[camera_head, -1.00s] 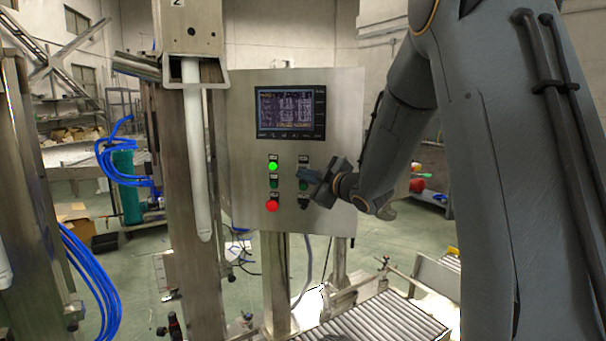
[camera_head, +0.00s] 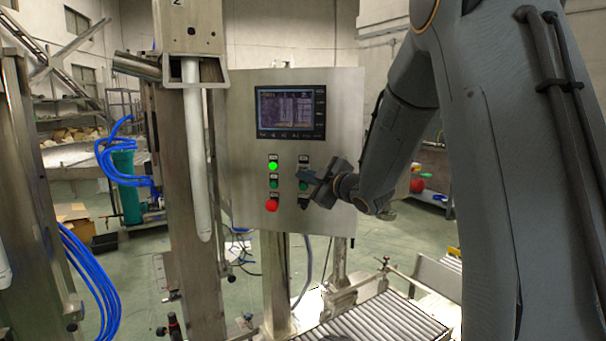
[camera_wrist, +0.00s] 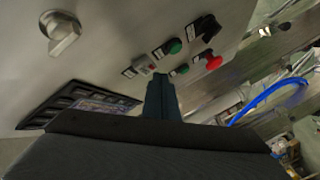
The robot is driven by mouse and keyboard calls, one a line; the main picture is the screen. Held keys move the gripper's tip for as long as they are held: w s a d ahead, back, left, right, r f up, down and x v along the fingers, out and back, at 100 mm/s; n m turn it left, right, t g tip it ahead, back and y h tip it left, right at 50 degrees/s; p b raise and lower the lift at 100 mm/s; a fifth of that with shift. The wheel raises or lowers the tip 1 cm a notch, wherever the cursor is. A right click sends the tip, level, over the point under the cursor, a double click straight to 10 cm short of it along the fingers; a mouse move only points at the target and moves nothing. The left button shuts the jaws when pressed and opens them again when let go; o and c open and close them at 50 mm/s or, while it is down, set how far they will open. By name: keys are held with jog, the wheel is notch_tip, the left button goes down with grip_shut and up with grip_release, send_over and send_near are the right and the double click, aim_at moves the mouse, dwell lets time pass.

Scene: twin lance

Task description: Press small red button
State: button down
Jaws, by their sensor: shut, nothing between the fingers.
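A steel control panel (camera_head: 345,95) carries two columns of buttons below its screen. A red button (camera_head: 271,205) sits at the bottom of the left column, under a green button (camera_head: 273,183) and a lit green one (camera_head: 272,166). The red button also shows in the wrist view (camera_wrist: 212,62), standing out from the panel. A small pale fitting (camera_wrist: 145,65) with a faint reddish tint lies left of my fingertips; its colour is unclear. My gripper (camera_head: 304,176) is shut and empty, in front of the right column, which it partly hides. Contact cannot be told. Its fingers (camera_wrist: 161,80) cover part of the panel.
A black knob (camera_wrist: 205,27) and a green button (camera_wrist: 173,46) are close to my fingers. A vertical white tube (camera_head: 195,150) on a metal post stands left of the panel. A roller conveyor (camera_head: 380,320) lies below.

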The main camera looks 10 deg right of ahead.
jog(key=shift+s+a, duration=0.15)
jog(key=shift+s, duration=0.15)
jog(key=s, duration=0.1)
jog(key=s+a, duration=0.1)
jog(key=s, duration=0.1)
jog(key=s+a, duration=0.1)
jog(key=shift+s, duration=0.25)
dwell(0.3)
dwell(0.3)
jog(key=s+d+f+m+g+h, duration=0.3)
jog(key=s+f+m+g+h, duration=0.5)
jog(key=s+f, duration=0.75)
jog(key=s+a+f+m+g+y, duration=0.1)
jog(key=s+f+m+g, duration=0.2)
jog(key=s, duration=0.6)
jog(key=s+a+f+m+g, duration=0.2)
jog(key=s+f, duration=0.3)
jog(key=s, duration=0.3)
jog(key=shift+s+a+f+m+g+y+b, duration=0.3)
jog(key=shift+s+m+g+y, duration=0.15)
jog(key=shift+g, duration=0.35)
